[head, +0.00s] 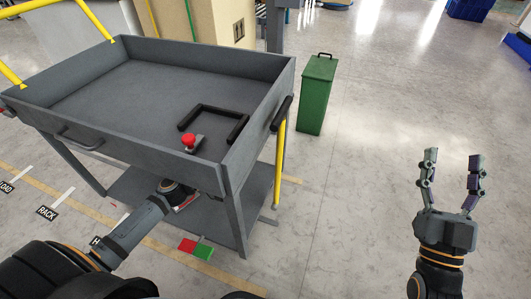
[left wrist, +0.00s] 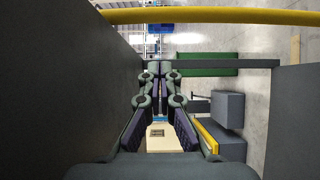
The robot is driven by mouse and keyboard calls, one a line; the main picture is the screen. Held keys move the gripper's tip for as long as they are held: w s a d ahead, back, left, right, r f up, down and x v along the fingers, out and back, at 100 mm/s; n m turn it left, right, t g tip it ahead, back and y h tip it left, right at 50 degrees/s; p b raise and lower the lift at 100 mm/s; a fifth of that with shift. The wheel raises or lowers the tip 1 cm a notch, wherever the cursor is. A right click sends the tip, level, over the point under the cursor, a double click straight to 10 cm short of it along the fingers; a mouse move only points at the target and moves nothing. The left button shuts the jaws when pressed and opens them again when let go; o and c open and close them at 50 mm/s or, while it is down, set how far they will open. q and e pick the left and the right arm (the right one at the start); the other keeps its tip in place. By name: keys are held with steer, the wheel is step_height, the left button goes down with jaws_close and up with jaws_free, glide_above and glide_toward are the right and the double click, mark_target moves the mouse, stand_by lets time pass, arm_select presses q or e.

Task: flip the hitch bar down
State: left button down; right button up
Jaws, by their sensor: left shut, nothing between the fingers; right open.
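The grey cart (head: 130,45) stands at the left, with a black U-shaped bar (head: 213,108) lying low in its tray. A yellow bar (head: 280,165) with a black grip (head: 282,113) stands nearly upright at the cart's right end. I cannot tell for sure which is the hitch bar. My left arm reaches under the tray in the head view, where the cart hides the fingers. In the left wrist view my left gripper (left wrist: 160,75) is shut and empty, with a yellow bar (left wrist: 200,15) across the top. My right gripper (head: 449,168) is open and empty, well right of the cart.
A green bin (head: 317,95) stands behind the cart's right end. A red knob (head: 189,140) sits at the tray's front edge. Red and green pieces (head: 195,248) show near the front leg. Floor at the right is clear.

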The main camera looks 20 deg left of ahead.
arm_select(q)
steer(key=w+d, duration=0.4)
steer(key=d, duration=0.2)
steer(key=shift+w+d, duration=0.15)
steer(key=shift+d, duration=0.15)
arm_select(e)
steer(key=shift+w+f+g, duration=0.25)
steer(key=shift+f, duration=0.3)
steer(key=shift+w+f+g, duration=0.2)
steer(key=shift+f+g, duration=0.05)
steer(key=shift+f, duration=0.25)
